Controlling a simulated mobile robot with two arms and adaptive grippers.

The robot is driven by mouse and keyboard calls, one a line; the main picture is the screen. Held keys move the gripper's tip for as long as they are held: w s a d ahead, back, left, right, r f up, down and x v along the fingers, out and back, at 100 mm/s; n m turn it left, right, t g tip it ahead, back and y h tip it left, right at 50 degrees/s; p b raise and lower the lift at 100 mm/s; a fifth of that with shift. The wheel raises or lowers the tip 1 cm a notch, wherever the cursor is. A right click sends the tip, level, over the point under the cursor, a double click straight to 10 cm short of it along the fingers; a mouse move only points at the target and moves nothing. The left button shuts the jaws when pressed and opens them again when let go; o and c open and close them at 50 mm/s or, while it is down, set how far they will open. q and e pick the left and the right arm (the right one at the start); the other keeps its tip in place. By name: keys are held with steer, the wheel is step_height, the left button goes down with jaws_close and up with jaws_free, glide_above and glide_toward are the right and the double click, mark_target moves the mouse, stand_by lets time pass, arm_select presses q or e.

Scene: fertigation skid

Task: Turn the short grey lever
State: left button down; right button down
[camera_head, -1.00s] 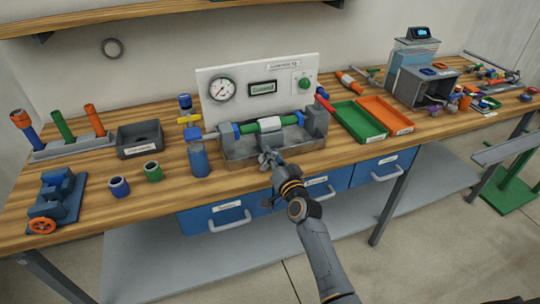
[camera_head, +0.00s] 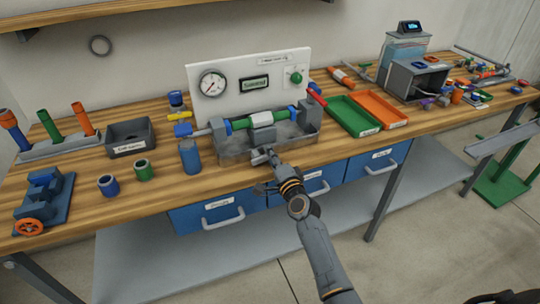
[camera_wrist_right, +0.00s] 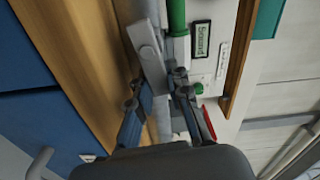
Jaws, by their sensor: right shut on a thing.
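The short grey lever (camera_wrist_right: 150,52) shows in the right wrist view as a flat grey bar running down between my fingers. In the head view it is small and mostly hidden by the gripper, at the front of the grey test rig (camera_head: 228,153). My right gripper (camera_head: 265,157) is at the rig's front edge. In the right wrist view the gripper (camera_wrist_right: 158,82) is shut on the lever's near end. My left gripper is not in view.
A white panel with a gauge (camera_head: 212,84) and green knob (camera_head: 295,77) stands behind the rig. A blue bottle (camera_head: 190,157) stands close at left, a green tray (camera_head: 353,117) at right.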

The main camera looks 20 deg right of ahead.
steer(key=shift+f+m, duration=0.15)
steer(key=shift+m, duration=0.15)
stand_by(0.4)
